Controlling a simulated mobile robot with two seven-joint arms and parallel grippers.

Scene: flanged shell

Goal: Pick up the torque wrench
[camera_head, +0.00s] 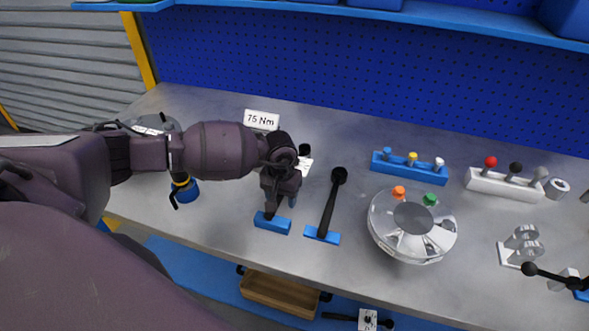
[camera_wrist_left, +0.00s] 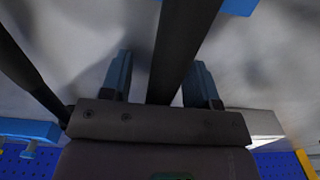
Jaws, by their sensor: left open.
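Two similar black long-handled wrenches lie side by side on the grey bench. The right one (camera_head: 329,205) is in full view, its handle end on a blue block. My left gripper (camera_head: 280,204) is over the left wrench, hiding its middle. That wrench's dark head (camera_head: 305,149) shows behind the gripper and its blue block (camera_head: 272,223) in front. In the left wrist view the open blue fingers (camera_wrist_left: 160,70) stand either side of a dark handle (camera_wrist_left: 186,40), with gaps. I cannot tell how deep the handle sits between them. My right gripper is not in view.
A "75 Nm" card (camera_head: 262,119) stands behind the left wrench. A round flanged shell (camera_head: 411,226) is right of the wrenches. A shelf (camera_head: 420,26) overhangs the back.

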